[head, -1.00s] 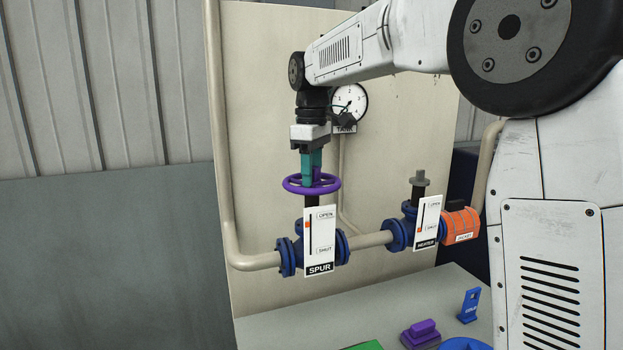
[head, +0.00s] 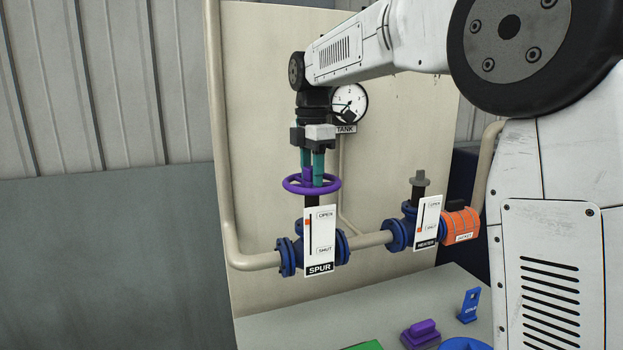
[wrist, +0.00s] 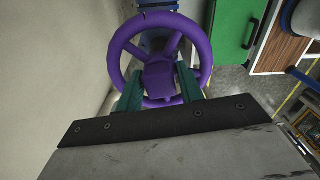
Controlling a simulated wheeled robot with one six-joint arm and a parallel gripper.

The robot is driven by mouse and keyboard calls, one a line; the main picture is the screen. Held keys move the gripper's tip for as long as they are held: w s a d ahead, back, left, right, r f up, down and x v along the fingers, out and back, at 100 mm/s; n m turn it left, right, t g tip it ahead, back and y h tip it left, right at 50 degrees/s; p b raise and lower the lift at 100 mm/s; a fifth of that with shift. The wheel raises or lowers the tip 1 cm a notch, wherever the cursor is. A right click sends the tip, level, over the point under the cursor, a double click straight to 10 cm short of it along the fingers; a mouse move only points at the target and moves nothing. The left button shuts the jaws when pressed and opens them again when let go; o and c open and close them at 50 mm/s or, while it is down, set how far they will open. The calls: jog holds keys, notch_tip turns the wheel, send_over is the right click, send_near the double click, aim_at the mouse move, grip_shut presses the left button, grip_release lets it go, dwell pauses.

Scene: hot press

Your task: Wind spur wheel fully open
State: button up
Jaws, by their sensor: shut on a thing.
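The purple spur wheel (head: 290,184) sits flat on top of the blue spur valve (head: 298,250). My gripper (head: 312,179) points down at it from above, with its two teal fingers side by side. In the wrist view, my gripper (wrist: 158,82) has one finger on each side of the purple hub (wrist: 159,77) and is shut on it, inside the wheel's rim (wrist: 118,60). The white SPUR plate (head: 320,250) has an orange marker (head: 308,222) near the OPEN end. The fingertips' exact contact is partly hidden.
A second blue valve (head: 398,236) with a grey stem and an orange jacket (head: 460,226) stand to the right on the same pipe (head: 370,240). A round gauge (head: 350,101) hangs behind my wrist. Purple and blue parts lie on the bench below.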

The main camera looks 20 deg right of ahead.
jog(key=n, duration=0.4)
jog(key=shift+n, duration=0.4)
jog(key=n, duration=0.3)
jog(key=o, duration=0.8)
jog(key=shift+r, duration=4.55)
